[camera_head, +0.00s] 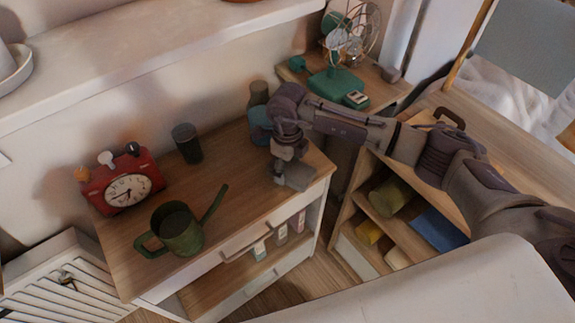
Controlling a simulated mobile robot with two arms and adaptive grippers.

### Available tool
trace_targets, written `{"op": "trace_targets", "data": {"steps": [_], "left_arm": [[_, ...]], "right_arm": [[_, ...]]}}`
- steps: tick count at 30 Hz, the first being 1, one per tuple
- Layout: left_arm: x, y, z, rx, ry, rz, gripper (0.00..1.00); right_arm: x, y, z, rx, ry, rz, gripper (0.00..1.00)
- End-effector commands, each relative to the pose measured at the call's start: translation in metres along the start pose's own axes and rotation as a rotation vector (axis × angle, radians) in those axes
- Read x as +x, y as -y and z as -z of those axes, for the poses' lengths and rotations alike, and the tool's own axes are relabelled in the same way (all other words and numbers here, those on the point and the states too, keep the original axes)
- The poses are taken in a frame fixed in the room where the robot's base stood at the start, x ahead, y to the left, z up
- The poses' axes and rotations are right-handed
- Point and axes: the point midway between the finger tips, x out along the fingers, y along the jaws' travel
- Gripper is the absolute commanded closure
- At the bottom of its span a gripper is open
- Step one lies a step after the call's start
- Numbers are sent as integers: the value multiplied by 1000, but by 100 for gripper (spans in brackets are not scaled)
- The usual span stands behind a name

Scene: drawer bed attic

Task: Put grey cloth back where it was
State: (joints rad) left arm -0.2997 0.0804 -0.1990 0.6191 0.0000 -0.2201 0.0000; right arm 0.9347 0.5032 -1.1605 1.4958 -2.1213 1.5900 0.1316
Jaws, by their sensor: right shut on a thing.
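My right arm reaches in from the right over the drawer cabinet (120,245). My right gripper (286,163) points down above the right end of its wooden top. It is shut on a small grey, flat piece, the grey cloth (298,178), which shows just below the fingers near the top's right front corner. I cannot tell whether the cloth touches the wood. My left gripper is not in view.
A green watering can (181,232), a red clock (126,188) and a dark cup (187,143) stand on the cabinet. A teal fan (335,88) stands behind my arm. A shelf unit (350,245) with rolled cloths is at right. The cabinet top's middle is clear.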

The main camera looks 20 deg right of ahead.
Motion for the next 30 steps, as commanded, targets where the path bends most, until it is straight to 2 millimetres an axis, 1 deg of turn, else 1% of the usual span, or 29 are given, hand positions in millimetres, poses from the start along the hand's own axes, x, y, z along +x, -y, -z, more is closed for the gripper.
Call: {"op": "trace_targets", "data": {"steps": [2, 8, 12, 13, 15, 17, 26, 29, 30], "left_arm": [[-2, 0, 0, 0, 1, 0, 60], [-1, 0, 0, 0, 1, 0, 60], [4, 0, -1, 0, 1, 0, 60], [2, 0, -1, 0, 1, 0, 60], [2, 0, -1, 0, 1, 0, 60], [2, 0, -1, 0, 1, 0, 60], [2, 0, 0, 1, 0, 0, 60], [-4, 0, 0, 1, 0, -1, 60], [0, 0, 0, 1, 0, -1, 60]], "right_arm": [[5, 0, 0, 0, 0, 0, 63], [5, 0, 0, -1, 1, 1, 63], [10, 0, 0, -1, 1, 1, 63], [8, 0, 0, -1, 1, 1, 25], [8, 0, 0, -1, 1, 1, 14], [8, 0, 0, -1, 1, 1, 5], [7, 0, 0, -1, 1, 1, 5], [1, 0, 0, -1, 1, 1, 5], [-1, 0, -1, -2, 3, 2, 5]]}}
